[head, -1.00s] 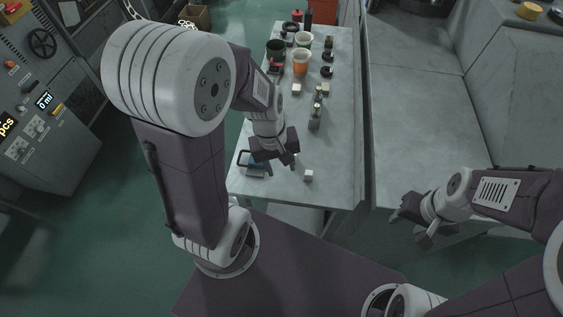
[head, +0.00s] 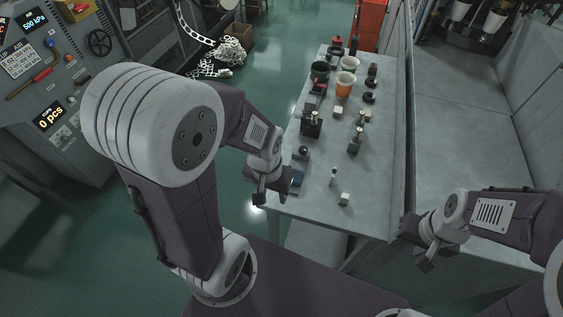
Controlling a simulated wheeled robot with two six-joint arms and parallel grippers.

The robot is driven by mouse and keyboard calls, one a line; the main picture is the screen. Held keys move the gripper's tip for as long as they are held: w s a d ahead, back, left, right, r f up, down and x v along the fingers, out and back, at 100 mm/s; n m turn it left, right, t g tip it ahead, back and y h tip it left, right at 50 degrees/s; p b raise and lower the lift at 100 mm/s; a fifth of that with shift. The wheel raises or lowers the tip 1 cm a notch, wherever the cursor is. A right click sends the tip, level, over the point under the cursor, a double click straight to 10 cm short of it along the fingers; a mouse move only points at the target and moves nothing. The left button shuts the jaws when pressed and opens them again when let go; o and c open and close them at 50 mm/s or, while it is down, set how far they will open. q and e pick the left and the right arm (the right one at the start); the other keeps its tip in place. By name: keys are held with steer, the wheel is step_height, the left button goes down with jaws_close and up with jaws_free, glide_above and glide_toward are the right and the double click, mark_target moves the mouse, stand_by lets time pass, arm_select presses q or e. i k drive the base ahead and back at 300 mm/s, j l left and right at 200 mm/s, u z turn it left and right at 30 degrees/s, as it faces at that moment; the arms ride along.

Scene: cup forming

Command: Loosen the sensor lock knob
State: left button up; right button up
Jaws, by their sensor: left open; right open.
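I cannot tell for sure which part is the sensor lock knob. Small fixtures with knob-like tops stand on the grey table (head: 318,205): a dark block with posts (head: 312,126), a low dark piece with a round top (head: 303,153), and an upright dark fixture with a light top (head: 355,142). My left gripper (head: 270,190) is open and empty at the table's near left edge, beside a flat dark blue item (head: 297,181) that it partly hides. My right gripper (head: 416,247) is open and empty, off the table's right side.
A small white cube (head: 344,199) sits near the front. A control panel (head: 50,85) stands at left.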

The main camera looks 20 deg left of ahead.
mark_target(304, 150)
steer(key=i+u, duration=0.15)
steer(key=u, duration=0.2)
steer(key=i+u, duration=0.1)
steer(key=u, duration=0.25)
